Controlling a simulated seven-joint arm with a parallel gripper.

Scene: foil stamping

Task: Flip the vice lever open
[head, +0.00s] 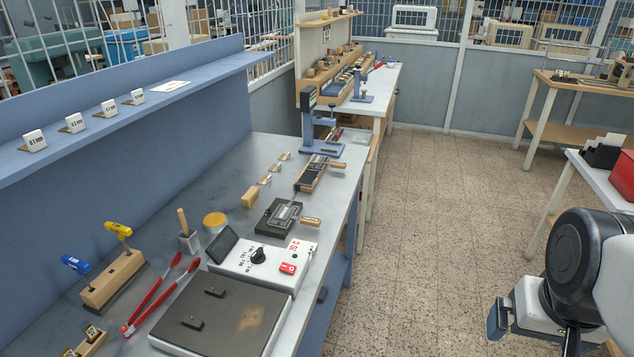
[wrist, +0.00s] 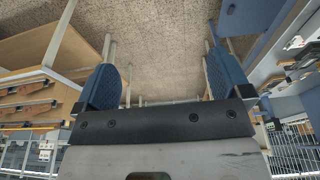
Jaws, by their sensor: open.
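Two small fixtures with wooden handles lie along the right part of the bench, and I cannot tell for sure which is the vice. The nearer one is a dark block with a metal frame (head: 279,218); its wooden handle (head: 311,221) sticks out to the right. The farther one is a wood-sided dark fixture (head: 311,178) with a wooden handle (head: 338,166). My gripper (wrist: 163,85) is open and empty, its two blue pads wide apart above the floor. In the head view it is at the lower right, far from both fixtures, partly hidden by my wrist.
A hot plate (head: 225,318) with a control box (head: 262,257) and red tongs (head: 158,296) occupy the near bench (head: 161,242). A blue stand (head: 322,147) rises behind the farther fixture. The floor between bench and arm is clear. Another table (head: 604,179) stands at right.

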